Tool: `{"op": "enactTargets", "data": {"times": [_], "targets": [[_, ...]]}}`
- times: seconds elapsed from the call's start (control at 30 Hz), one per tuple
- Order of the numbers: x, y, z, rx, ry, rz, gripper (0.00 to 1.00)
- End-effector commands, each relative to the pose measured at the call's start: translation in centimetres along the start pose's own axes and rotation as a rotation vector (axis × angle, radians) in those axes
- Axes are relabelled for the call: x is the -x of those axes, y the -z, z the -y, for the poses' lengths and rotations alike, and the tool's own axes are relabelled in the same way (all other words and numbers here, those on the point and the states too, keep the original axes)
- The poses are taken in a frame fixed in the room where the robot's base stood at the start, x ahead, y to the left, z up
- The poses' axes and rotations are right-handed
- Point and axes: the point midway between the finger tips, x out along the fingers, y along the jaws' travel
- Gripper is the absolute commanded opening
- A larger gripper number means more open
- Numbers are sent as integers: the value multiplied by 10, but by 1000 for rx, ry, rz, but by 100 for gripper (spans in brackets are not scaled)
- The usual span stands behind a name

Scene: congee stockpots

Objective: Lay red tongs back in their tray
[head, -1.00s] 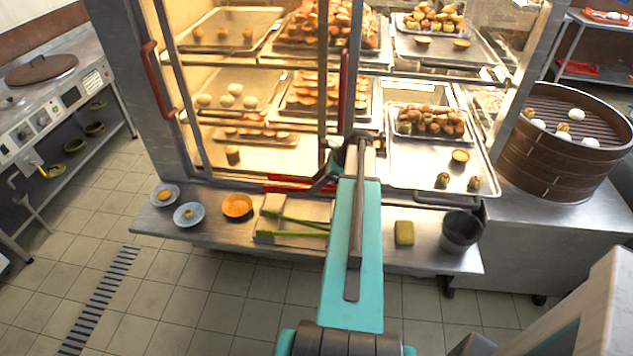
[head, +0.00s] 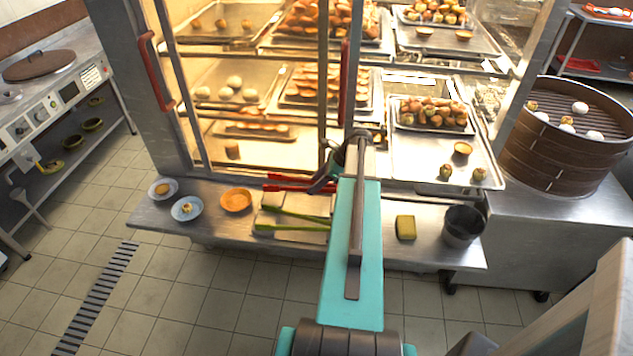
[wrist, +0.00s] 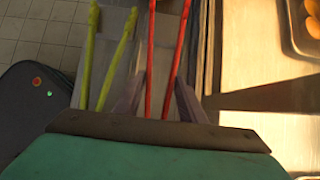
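The red tongs (head: 285,188) lie level across the back of the front shelf, pointing left from my gripper (head: 327,178). In the wrist view the two red arms (wrist: 151,45) run between my gripper's fingers (wrist: 160,90), which sit close against their outer sides. Their near end is hidden by my gripper. A pale tray (head: 272,200) is just in front of the red tongs. Green tongs (head: 285,228) lie on it; they also show left of the red ones in the wrist view (wrist: 87,55). I cannot tell whether the red tongs touch anything below.
The glass cabinet (head: 345,85) with food trays rises right behind the tongs. Plates (head: 187,209) and an orange dish (head: 236,201) stand left on the shelf. A yellow-green sponge (head: 406,228) and a dark pot (head: 464,228) stand right. A bamboo steamer (head: 565,145) is at far right.

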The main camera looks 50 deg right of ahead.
Motion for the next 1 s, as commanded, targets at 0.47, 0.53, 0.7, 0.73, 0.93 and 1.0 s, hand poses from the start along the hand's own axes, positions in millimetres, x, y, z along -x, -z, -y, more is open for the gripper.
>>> {"op": "enactTargets", "data": {"times": [0.47, 0.53, 0.7, 0.73, 0.93, 1.0], "targets": [[-28, 19, 0, 0, 0, 0, 34], [-30, 21, 0, 0, -1, 0, 34], [-39, 27, 0, 0, 0, 0, 34], [-40, 28, 0, 0, 0, 0, 34], [-45, 31, 0, 1, 0, 0, 34], [-46, 32, 0, 1, 0, 1, 34]]}}
